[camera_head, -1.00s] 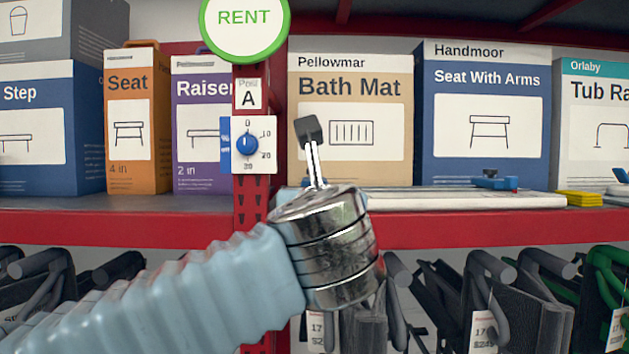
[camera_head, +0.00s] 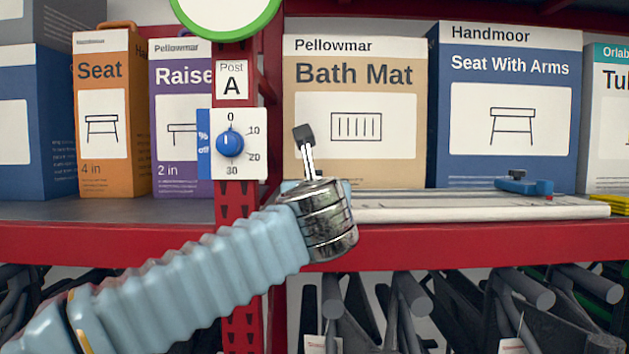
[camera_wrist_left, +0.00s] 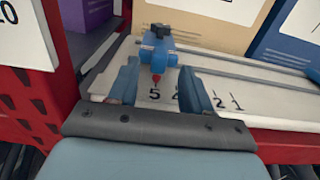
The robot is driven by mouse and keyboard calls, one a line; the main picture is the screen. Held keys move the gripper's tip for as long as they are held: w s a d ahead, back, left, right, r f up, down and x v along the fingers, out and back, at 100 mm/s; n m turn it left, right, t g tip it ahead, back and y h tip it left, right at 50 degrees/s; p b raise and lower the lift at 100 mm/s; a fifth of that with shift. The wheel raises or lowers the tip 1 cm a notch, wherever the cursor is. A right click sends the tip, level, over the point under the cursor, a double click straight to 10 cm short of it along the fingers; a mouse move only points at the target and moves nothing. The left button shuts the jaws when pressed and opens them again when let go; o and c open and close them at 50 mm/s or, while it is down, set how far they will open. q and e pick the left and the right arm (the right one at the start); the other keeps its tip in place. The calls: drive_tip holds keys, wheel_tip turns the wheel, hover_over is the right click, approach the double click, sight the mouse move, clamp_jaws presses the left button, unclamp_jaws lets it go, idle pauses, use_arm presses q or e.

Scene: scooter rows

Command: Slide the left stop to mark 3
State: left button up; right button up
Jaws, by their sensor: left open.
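In the left wrist view, the left stop (camera_wrist_left: 160,52) is a blue block with a dark knob on top and a red pointer. It sits on the pale numbered rail (camera_wrist_left: 225,88), its pointer by mark 5. Mark 4 is partly covered by the right-hand finger, mark 3 is hidden, and marks 2 and 1 show to the right. My left gripper (camera_wrist_left: 159,70) is open, its blue fingertips at either side of the stop's near end; contact cannot be told. In the head view, my left wrist hides this stop and most of the gripper. My right gripper is not in view.
Another blue stop (camera_head: 522,184) sits farther right on the rail. A red post (camera_head: 235,205) with a blue dial (camera_head: 230,142) stands left of my wrist. Boxes, including Bath Mat (camera_head: 355,80), stand behind the rail. Dark folded frames hang below the red shelf edge.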

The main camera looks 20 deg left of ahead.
use_arm(q)
drive_tip(key=x, duration=0.4)
drive_tip(key=shift+p, duration=0.3)
clamp_jaws()
